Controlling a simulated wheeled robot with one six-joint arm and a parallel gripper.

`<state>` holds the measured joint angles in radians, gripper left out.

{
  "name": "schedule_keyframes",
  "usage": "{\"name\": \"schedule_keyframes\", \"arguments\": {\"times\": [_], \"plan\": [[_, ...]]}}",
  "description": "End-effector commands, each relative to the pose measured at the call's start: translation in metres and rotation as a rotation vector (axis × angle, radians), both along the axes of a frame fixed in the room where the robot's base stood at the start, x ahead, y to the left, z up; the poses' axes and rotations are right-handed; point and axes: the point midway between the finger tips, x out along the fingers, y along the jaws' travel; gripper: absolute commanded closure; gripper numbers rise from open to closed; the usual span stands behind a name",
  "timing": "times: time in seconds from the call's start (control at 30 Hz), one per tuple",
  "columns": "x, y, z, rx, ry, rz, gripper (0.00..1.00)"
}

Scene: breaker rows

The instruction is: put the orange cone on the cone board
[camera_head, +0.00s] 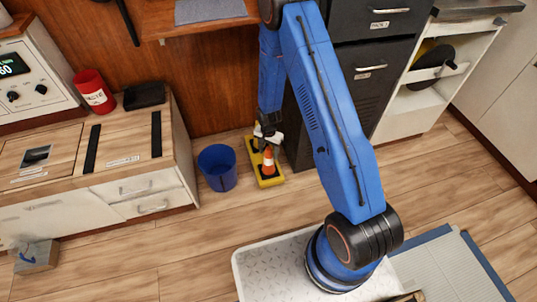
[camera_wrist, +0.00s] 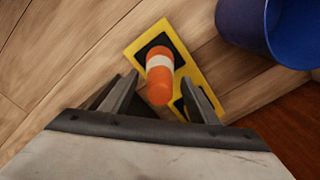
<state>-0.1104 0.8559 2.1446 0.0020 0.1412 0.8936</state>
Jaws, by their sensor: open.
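The orange cone (camera_head: 268,163) has a white band and stands upright on the yellow cone board (camera_head: 278,179), which lies on the floor. In the wrist view the cone (camera_wrist: 159,62) is over a dark square of the board (camera_wrist: 187,49), at the end away from my gripper. A second dark square is partly hidden by a finger. My gripper (camera_head: 265,141) is just above the cone. In the wrist view my gripper (camera_wrist: 160,77) is open, with one finger on each side of the cone's top. A gap shows beside both fingers.
A blue bucket (camera_head: 217,168) stands on the floor just left of the board; it also shows in the wrist view (camera_wrist: 245,25). A dark cabinet (camera_head: 362,85) is close on the right. Wooden drawers (camera_head: 150,193) stand at left. The floor in front of the board is clear.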

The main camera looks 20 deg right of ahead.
Motion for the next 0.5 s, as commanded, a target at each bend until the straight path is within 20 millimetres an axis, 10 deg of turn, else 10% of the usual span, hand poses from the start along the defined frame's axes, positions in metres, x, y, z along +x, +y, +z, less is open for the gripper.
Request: {"name": "schedule_keyframes", "arguments": {"times": [0.5], "plan": [[0.001, 0.0, 0.081, 0.0, -0.003, 0.0, 0.45]]}}
